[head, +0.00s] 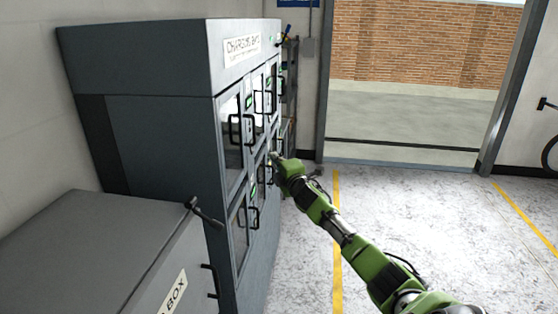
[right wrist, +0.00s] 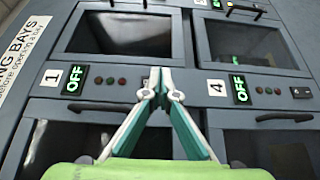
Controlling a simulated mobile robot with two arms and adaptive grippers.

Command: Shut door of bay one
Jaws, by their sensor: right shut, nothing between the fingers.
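The grey charging cabinet (head: 165,140) stands left of centre in the head view, with several glazed doors with black handles in two rows. In the right wrist view the bay one number plate (right wrist: 52,77) sits beside a green OFF display (right wrist: 75,80). A dark-windowed door with a bar handle (right wrist: 100,107) lies just below it; whether it stands slightly ajar, I cannot tell. My right gripper (head: 274,157) is shut and empty in front of the cabinet; its fingertips (right wrist: 160,78) meet between the bay one and bay four panels. My left gripper is out of view.
A grey box (head: 95,250) with a black handle stands in front of the cabinet at lower left. The bay four number plate (right wrist: 217,88) is on the right in the wrist view. The speckled floor (head: 420,215) right of the cabinet is clear. A wide doorway opens behind.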

